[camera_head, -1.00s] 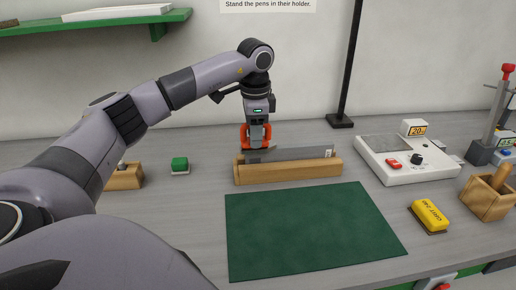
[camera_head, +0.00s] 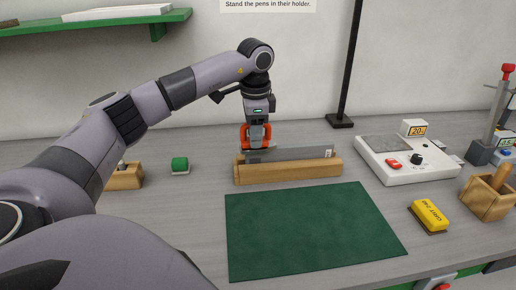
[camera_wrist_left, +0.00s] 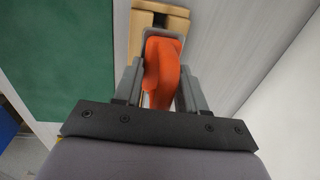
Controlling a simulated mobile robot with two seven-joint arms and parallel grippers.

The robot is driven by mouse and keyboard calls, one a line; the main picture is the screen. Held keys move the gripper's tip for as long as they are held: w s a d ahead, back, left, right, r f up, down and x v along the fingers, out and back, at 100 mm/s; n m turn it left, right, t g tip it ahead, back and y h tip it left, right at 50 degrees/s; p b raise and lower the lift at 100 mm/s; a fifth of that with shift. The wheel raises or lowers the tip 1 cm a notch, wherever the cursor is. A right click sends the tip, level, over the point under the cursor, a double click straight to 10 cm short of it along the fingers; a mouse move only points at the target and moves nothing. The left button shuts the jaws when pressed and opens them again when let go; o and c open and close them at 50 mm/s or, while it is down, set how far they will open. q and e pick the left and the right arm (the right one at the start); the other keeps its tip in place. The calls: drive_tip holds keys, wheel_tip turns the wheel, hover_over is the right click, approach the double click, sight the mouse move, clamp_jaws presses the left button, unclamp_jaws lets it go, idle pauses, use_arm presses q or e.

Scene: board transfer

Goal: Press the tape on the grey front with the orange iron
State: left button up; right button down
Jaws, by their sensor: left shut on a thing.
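My left gripper (camera_head: 257,138) is shut on the orange iron (camera_head: 244,136), above the left end of the grey front (camera_head: 295,153). The grey front is a thin board standing on edge in a long wooden holder (camera_head: 290,172), with a small pale label near its right end. In the left wrist view the orange iron (camera_wrist_left: 163,72) sits between the two grey fingers, with its grey base over the wooden holder (camera_wrist_left: 137,42). I cannot tell the tape apart on the board's edge, nor whether the iron touches it. My right gripper is not in view.
A green mat (camera_head: 310,230) lies in front of the holder. A white device with a display (camera_head: 405,160), a yellow block (camera_head: 430,215) and a wooden box (camera_head: 488,197) stand at the right. A green piece (camera_head: 180,163) and a wooden block (camera_head: 125,178) are at the left.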

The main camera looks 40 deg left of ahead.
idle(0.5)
use_arm(q)
wheel_tip(320, 180, up, 3)
drive_tip(key=p, duration=0.3)
drive_tip(key=shift+r, duration=0.15)
wheel_tip(320, 180, up, 2)
drive_tip(key=shift+r, duration=1.4)
